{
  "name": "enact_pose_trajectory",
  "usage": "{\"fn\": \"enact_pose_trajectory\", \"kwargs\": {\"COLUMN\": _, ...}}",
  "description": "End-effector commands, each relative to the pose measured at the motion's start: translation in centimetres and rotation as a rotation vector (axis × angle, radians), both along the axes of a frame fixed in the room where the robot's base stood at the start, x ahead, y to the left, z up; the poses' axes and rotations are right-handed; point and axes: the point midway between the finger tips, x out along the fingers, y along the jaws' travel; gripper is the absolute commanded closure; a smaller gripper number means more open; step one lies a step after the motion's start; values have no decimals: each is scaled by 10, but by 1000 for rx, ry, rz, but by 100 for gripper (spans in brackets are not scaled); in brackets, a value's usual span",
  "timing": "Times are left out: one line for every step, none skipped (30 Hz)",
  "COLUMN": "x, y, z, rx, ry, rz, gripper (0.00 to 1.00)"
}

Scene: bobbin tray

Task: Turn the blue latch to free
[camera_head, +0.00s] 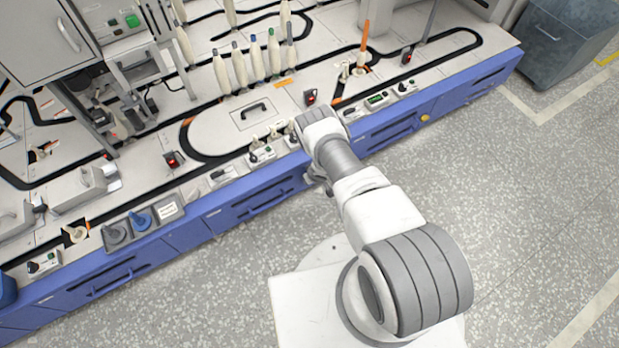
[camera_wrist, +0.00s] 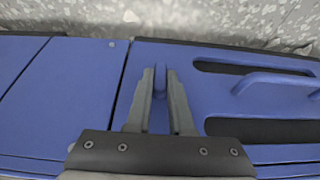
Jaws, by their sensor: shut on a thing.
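The blue latch (camera_wrist: 160,80) shows in the wrist view as a narrow upright blue piece on the blue cabinet front. My gripper (camera_wrist: 161,78) is shut on it, with one grey finger on each side. The latch looks in line with the fingers; its lower part is hard to tell from the blue panel behind. In the camera_head view my gripper (camera_head: 318,182) is mostly hidden under my arm, at the blue front edge of the machine. The latch is hidden there.
A blue drawer handle (camera_wrist: 275,82) with dark recesses is right of the fingers. The machine top (camera_head: 225,130) carries bobbins (camera_head: 240,65), switches and a blue knob (camera_head: 140,221). Speckled floor (camera_head: 530,200) is open in front. A grey bin (camera_head: 565,40) stands at the upper right.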

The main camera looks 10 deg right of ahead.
Motion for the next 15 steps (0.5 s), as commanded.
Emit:
{"fn": "enact_pose_trajectory", "kwargs": {"x": 1, "y": 1, "z": 1, "rx": -6, "ry": -4, "rz": 2, "gripper": 100}}
{"fn": "enact_pose_trajectory", "kwargs": {"x": 1, "y": 1, "z": 1, "rx": -10, "ry": -5, "rz": 2, "gripper": 100}}
{"fn": "enact_pose_trajectory", "kwargs": {"x": 1, "y": 1, "z": 1, "rx": -15, "ry": -7, "rz": 2, "gripper": 100}}
{"fn": "enact_pose_trajectory", "kwargs": {"x": 1, "y": 1, "z": 1, "rx": -19, "ry": -8, "rz": 2, "gripper": 100}}
{"fn": "enact_pose_trajectory", "kwargs": {"x": 1, "y": 1, "z": 1, "rx": -22, "ry": -9, "rz": 2, "gripper": 100}}
{"fn": "enact_pose_trajectory", "kwargs": {"x": 1, "y": 1, "z": 1, "rx": -24, "ry": -10, "rz": 1, "gripper": 100}}
{"fn": "enact_pose_trajectory", "kwargs": {"x": 1, "y": 1, "z": 1, "rx": -26, "ry": -10, "rz": 2, "gripper": 100}}
{"fn": "enact_pose_trajectory", "kwargs": {"x": 1, "y": 1, "z": 0, "rx": -28, "ry": -11, "rz": 2, "gripper": 100}}
{"fn": "enact_pose_trajectory", "kwargs": {"x": 1, "y": 1, "z": 0, "rx": -29, "ry": -12, "rz": 2, "gripper": 100}}
{"fn": "enact_pose_trajectory", "kwargs": {"x": 1, "y": 1, "z": 0, "rx": -29, "ry": -12, "rz": 3, "gripper": 100}}
{"fn": "enact_pose_trajectory", "kwargs": {"x": 1, "y": 1, "z": 0, "rx": -30, "ry": -13, "rz": 3, "gripper": 100}}
{"fn": "enact_pose_trajectory", "kwargs": {"x": 1, "y": 1, "z": 0, "rx": -30, "ry": -13, "rz": 3, "gripper": 100}}
{"fn": "enact_pose_trajectory", "kwargs": {"x": 1, "y": 1, "z": 0, "rx": -30, "ry": -13, "rz": 3, "gripper": 100}}
{"fn": "enact_pose_trajectory", "kwargs": {"x": 1, "y": 1, "z": 0, "rx": -31, "ry": -13, "rz": 2, "gripper": 100}}
{"fn": "enact_pose_trajectory", "kwargs": {"x": 1, "y": 1, "z": 0, "rx": -30, "ry": -13, "rz": 3, "gripper": 100}}
